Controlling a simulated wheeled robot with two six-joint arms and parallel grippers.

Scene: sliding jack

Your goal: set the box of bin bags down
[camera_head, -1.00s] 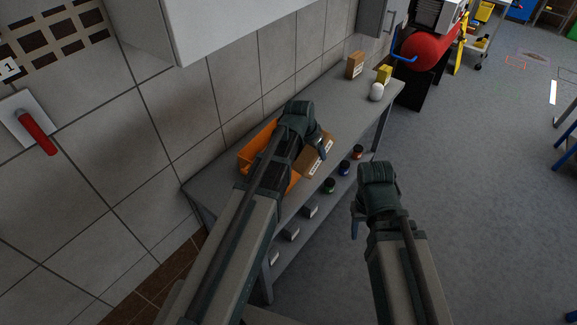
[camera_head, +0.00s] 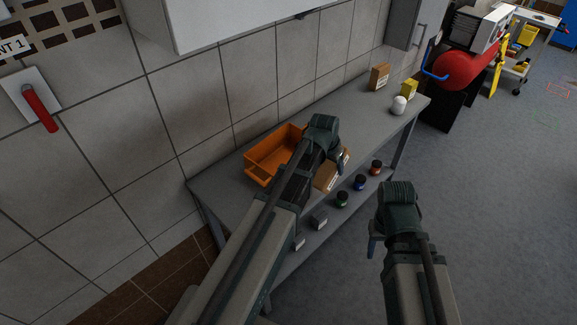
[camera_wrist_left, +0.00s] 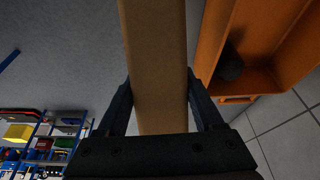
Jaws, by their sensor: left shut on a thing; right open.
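The box of bin bags is a brown carton (camera_head: 327,180). My left gripper (camera_head: 329,160) is shut on it, and the arm hides part of it. In the head view it shows at the front edge of the grey worktop (camera_head: 355,118), right of an orange bin. I cannot tell whether it touches the worktop. In the left wrist view the carton (camera_wrist_left: 158,60) runs between both fingers (camera_wrist_left: 160,105). My right gripper (camera_head: 374,243) is open and empty, in front of the bench over the floor.
The orange bin (camera_head: 256,165) stands on the worktop near the wall; a dark round thing lies in it (camera_wrist_left: 230,65). A brown box (camera_head: 379,77), a yellow box (camera_head: 409,89) and a white item (camera_head: 398,105) stand at the far end. Jars (camera_head: 342,200) sit on the lower shelf.

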